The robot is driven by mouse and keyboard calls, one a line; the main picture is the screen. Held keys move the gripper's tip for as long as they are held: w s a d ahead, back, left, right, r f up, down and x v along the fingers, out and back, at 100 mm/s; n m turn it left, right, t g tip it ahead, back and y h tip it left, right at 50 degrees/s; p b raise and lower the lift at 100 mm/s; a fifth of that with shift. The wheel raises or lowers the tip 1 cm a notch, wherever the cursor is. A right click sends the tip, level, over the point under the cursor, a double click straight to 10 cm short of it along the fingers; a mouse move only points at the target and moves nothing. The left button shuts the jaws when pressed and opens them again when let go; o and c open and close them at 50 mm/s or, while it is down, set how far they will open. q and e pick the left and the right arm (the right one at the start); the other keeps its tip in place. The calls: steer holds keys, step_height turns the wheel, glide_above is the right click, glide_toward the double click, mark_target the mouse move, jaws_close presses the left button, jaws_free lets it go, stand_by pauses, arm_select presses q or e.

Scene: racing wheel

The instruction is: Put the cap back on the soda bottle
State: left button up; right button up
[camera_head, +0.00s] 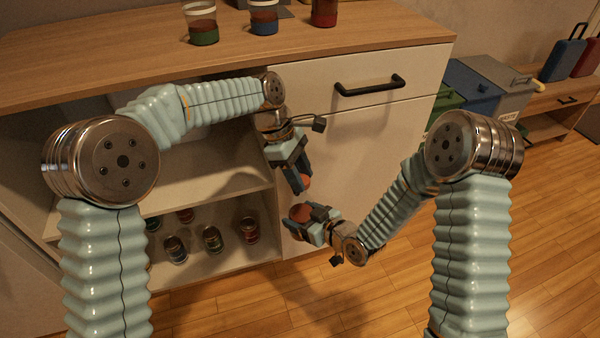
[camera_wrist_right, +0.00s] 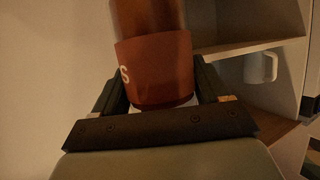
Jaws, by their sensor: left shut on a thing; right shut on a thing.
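The soda bottle (camera_wrist_right: 155,65) is brown with a dark red label in the right wrist view, and its upper end runs out of the picture. My right gripper (camera_head: 307,217) is shut on the bottle, which shows as a small red-brown shape (camera_head: 298,212) in the head view. My left gripper (camera_head: 300,186) is just above it, pointing down, shut on a small red thing (camera_head: 306,182) that looks like the cap. A small gap shows between the two grippers. The bottle's mouth cannot be made out.
A wooden counter (camera_head: 130,50) behind carries several cups or jars (camera_head: 264,18). Open shelves below hold several jars (camera_head: 212,240). A white drawer front with a black handle (camera_head: 370,86) is close behind the grippers. Bins (camera_head: 470,90) stand at right. The floor (camera_head: 400,290) is clear.

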arm_select(q)
steer(key=shift+f, duration=0.55)
steer(key=o, duration=1)
steer(key=shift+r, duration=2.25)
steer(key=shift+c, duration=0.3)
